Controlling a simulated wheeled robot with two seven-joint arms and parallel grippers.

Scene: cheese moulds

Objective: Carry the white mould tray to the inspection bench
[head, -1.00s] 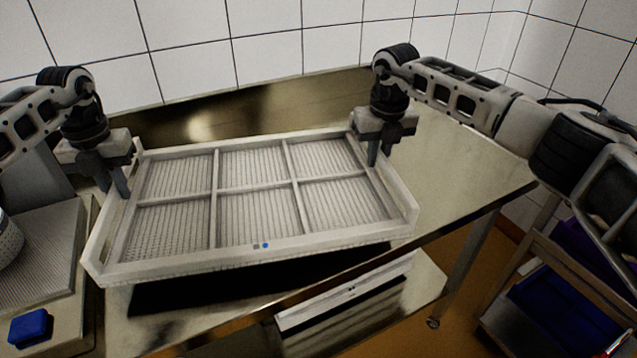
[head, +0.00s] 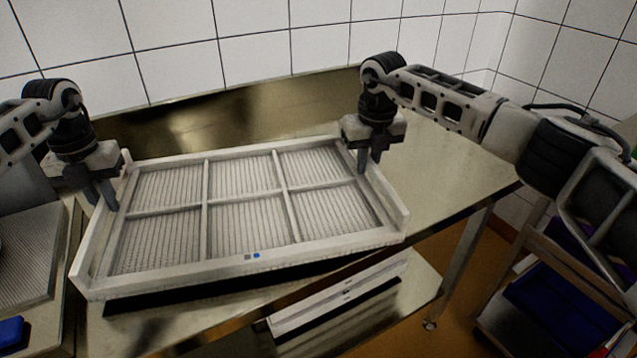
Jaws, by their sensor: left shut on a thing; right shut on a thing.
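The white mould tray (head: 250,265) has six ribbed compartments, all empty, and a grey and a blue mark on its front wall. It is over the metal bench, with a dark shadow below its front edge; I cannot tell whether it touches the top. My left gripper (head: 108,196) is shut on the tray's left wall near the back. My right gripper (head: 368,162) is shut on the tray's right wall near the back corner. The fingertips are partly hidden by the walls.
The metal bench (head: 455,178) has free room right of the tray. A ribbed grey surface (head: 30,255) with a blue block (head: 10,331) stands at the left. A cart with blue crates (head: 560,310) is at the lower right. A tiled wall rises behind.

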